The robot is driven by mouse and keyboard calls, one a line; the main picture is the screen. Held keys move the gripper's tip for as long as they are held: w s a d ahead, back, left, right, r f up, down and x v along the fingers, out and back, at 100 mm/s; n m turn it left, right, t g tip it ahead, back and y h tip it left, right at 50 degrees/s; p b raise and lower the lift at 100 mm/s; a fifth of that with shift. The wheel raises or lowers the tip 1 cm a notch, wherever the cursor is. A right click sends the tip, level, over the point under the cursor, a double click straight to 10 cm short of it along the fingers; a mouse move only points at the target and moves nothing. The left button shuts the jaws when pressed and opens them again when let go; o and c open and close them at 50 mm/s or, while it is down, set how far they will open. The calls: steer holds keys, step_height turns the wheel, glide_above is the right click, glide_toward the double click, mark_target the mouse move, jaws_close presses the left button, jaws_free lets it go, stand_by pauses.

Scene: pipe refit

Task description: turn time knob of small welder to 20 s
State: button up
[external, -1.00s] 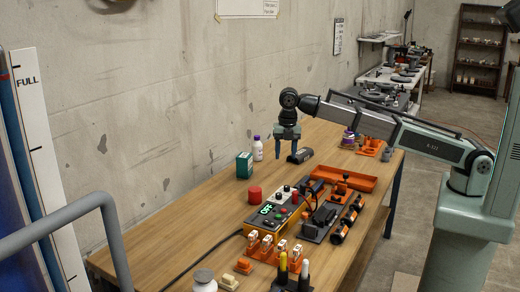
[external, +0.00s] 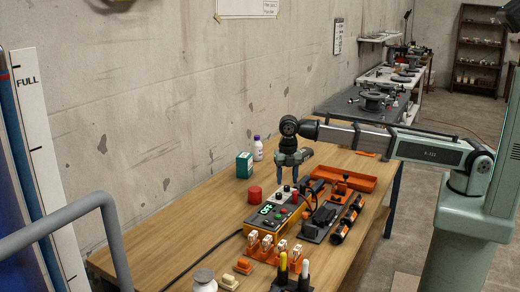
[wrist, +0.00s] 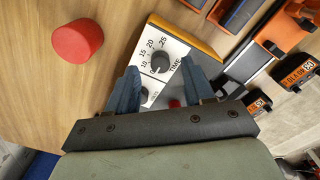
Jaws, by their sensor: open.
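The small welder (external: 283,221) is a yellow-orange box with a dark panel, a lit green display and a white dial plate, on the wooden table. Its time knob (wrist: 159,63) is dark grey and round, beside the word TIME on the white plate, with the numbers 10, 15, 20 and 25 around it. A pale mark on the knob points toward the low-number side; its exact reading is unclear. My gripper (wrist: 158,71) is open, with one blue finger on each side of the time knob. Contact is not visible. In the external view my gripper (external: 287,178) points down above the plate.
A second knob (wrist: 146,95) lies partly hidden between the fingers. A red cylinder (wrist: 77,41) stands left of the welder. An orange tray (external: 350,179) and black-and-orange tools (external: 347,220) lie to the right. The table's left part is bare.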

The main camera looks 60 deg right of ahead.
mark_target(287, 189)
steer(key=shift+f, duration=1.3)
jaws_close()
